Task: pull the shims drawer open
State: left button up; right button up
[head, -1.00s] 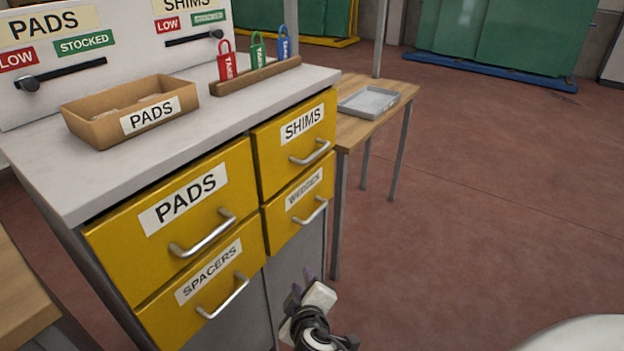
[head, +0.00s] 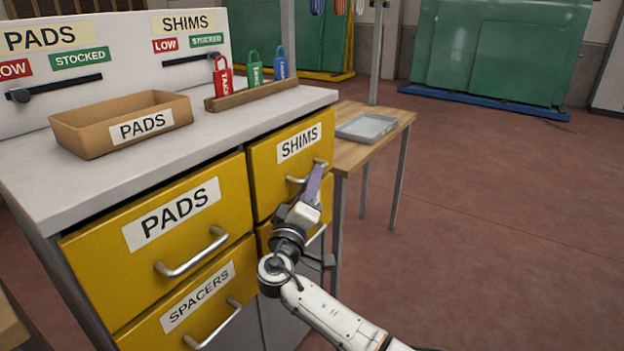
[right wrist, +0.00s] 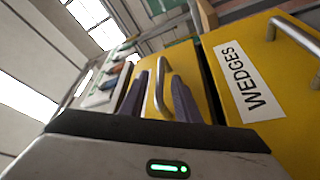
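The yellow SHIMS drawer (head: 268,180) is the upper right drawer of the cabinet and is closed. Its silver bar handle (head: 295,180) is partly hidden behind my right gripper (head: 313,180). In the right wrist view the SHIMS handle (right wrist: 160,88) appears between the two dark fingers of my right gripper (right wrist: 158,100), which are spread apart. The fingertips are at or very near the handle; I cannot tell whether they touch it. My left gripper is not in view.
The WEDGES drawer (right wrist: 240,75) is just below, with its own handle (right wrist: 295,32) close by. The PADS drawer (head: 150,240) and SPACERS drawer (head: 195,305) are at left. A wooden table (head: 352,152) with a grey tray (head: 366,127) stands right. Floor in front is clear.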

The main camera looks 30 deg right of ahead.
jog(key=shift+x, duration=0.75)
grip_shut()
